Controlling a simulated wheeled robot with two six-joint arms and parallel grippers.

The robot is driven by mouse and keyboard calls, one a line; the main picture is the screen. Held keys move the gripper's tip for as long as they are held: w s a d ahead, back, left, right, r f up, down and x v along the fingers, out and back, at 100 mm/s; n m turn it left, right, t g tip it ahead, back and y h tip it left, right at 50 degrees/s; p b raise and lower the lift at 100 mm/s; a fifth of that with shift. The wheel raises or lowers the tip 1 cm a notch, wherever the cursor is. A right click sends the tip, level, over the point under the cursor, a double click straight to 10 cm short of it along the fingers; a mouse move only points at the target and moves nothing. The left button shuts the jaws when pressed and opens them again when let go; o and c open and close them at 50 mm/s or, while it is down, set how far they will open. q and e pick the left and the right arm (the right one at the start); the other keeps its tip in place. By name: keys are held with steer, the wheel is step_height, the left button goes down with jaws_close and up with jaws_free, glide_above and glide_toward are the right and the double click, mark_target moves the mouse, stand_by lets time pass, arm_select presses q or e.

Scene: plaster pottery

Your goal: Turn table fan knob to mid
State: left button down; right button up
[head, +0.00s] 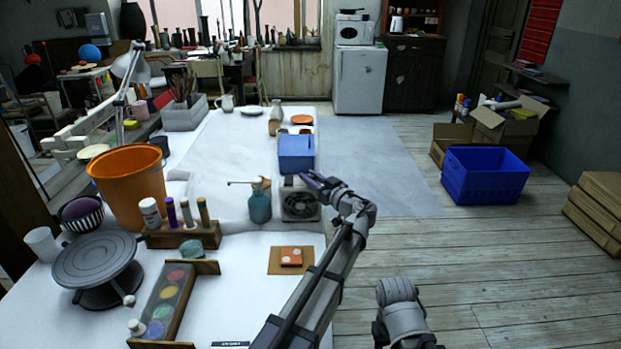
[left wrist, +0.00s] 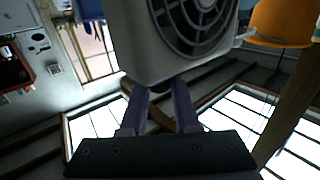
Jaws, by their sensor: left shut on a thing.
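The table fan (head: 299,205) is a small whitish box with a dark round grille, standing on the white table. It also shows large at the top of the left wrist view (left wrist: 160,45). My left gripper (head: 312,181) is at the top of the fan. In the left wrist view its two purple fingers (left wrist: 162,95) reach the edge of the casing, with a gap between them. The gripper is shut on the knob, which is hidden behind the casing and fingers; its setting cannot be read. Part of my right arm shows at the lower right; its gripper does not.
A blue box (head: 296,155) stands just behind the fan. A teal bottle (head: 260,206) is close on its left. An orange bucket (head: 128,190) and a turntable (head: 94,262) stand further left.

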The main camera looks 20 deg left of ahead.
arm_select(q)
steer(key=m+t+h, duration=0.4)
steer(key=shift+s+a+h, duration=0.15)
steer(key=shift+s+h, duration=0.05)
steer(key=shift+h, duration=0.2)
steer(key=shift+w+m+t+h, duration=0.15)
steer(key=shift+m+t+h, duration=1.2)
steer(key=shift+h, duration=0.65)
steer(key=shift+m+h, duration=0.3)
steer(key=shift+m, duration=0.05)
steer(key=c, duration=0.6)
jaws_free()
steer(key=shift+c, duration=0.2)
steer(key=v, duration=0.7)
steer(key=shift+s+d, duration=0.25)
steer(key=shift+s, duration=0.1)
